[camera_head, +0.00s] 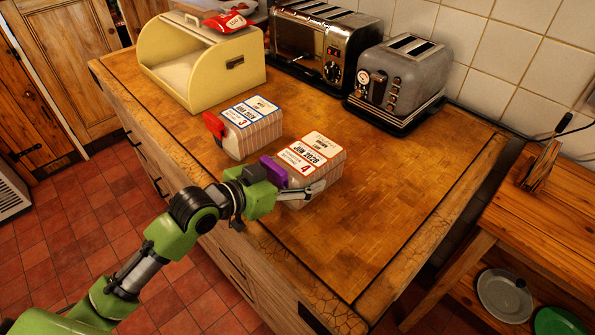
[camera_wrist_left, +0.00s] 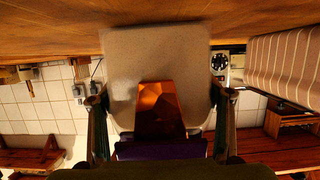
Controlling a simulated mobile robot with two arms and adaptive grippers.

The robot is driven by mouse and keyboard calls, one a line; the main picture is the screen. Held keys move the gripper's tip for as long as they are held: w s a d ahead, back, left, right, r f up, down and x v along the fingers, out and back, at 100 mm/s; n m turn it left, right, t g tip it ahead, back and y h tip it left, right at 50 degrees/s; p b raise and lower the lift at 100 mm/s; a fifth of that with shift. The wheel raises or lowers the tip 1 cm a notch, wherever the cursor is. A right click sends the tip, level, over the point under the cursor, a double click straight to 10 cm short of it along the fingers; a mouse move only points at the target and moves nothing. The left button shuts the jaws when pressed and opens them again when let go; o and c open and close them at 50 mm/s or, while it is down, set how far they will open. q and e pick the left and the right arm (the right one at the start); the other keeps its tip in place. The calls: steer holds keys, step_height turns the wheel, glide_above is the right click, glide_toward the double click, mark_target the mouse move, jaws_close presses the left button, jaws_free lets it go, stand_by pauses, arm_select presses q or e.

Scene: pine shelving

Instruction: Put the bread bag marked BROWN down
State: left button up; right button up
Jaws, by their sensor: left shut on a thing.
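The bread bag with a red-edged label reading JUN 2029 and 4 (camera_head: 318,158) stands upright on or just above the wooden counter; I cannot tell whether its base touches. The small word on its label is too small to read surely. A purple clip (camera_head: 273,171) closes its near end. My left gripper (camera_head: 303,191) is shut on this bag at the clip end. In the left wrist view the bag's pale end (camera_wrist_left: 130,55) and purple clip (camera_wrist_left: 160,149) lie between the two fingers. My right gripper is not in view.
A blue-labelled bread bag (camera_head: 252,130) with a red clip stands close by at left. Behind are an open cream bread bin (camera_head: 205,75), a chrome toaster (camera_head: 318,45) and a grey toaster (camera_head: 403,78). The counter (camera_head: 400,190) is clear at right and in front.

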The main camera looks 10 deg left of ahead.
arm_select(q)
steer(key=o, duration=1.5)
steer(key=shift+f, duration=0.1)
steer(key=shift+o, duration=0.2)
steer(key=b+v, duration=0.1)
steer(key=v, duration=0.9)
steer(key=shift+s+a, duration=0.15)
steer(key=shift+s+a+r, duration=0.35)
steer(key=shift+s+r, duration=0.15)
steer(key=shift+s, duration=0.1)
